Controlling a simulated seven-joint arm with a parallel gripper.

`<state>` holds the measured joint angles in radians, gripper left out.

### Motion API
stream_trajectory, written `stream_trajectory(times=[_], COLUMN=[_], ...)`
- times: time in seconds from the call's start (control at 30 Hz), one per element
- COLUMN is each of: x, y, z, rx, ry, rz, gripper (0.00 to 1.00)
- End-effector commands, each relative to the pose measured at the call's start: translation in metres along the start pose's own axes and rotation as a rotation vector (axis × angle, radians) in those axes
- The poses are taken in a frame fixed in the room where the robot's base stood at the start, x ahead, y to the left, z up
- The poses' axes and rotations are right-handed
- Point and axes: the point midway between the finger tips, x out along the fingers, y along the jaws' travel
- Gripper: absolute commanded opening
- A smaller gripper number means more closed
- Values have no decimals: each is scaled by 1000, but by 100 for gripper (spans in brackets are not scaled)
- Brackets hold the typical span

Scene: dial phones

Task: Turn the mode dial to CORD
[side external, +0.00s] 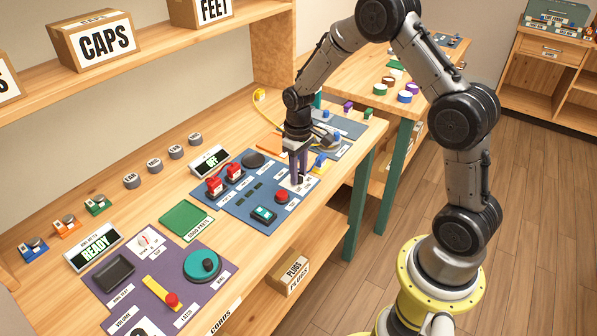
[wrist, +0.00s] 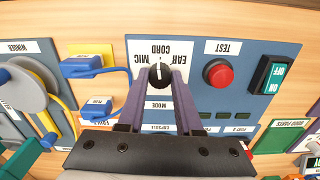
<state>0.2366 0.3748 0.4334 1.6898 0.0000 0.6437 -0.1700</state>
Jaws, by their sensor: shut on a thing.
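The mode dial (wrist: 159,76) is a small black knob on a white label plate of the blue panel (wrist: 205,100). Its plate carries upside-down words including CORD, EAR and MIC; a thin pale mark shows on the knob, roughly toward the top of the picture, but its exact setting is too small to tell. My gripper (wrist: 160,84) is shut on the knob, one purple finger on each side. In the side external view my gripper (side external: 298,180) points down at the panel and hides the dial.
A red TEST button (wrist: 220,74) and a green ON/OFF switch (wrist: 272,77) sit right of the dial in the wrist view. A purple panel (side external: 150,285) stands nearer in the side view.

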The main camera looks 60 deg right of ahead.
Motion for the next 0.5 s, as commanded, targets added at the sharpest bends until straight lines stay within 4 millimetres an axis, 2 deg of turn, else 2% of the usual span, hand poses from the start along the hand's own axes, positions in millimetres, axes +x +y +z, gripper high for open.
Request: stream_trajectory(times=[0.2, 0.5], x=[-1, -1], y=[0, 0], z=[0, 0], rx=[102, 157], ry=[0, 0], rz=[0, 0], gripper=[0, 0])
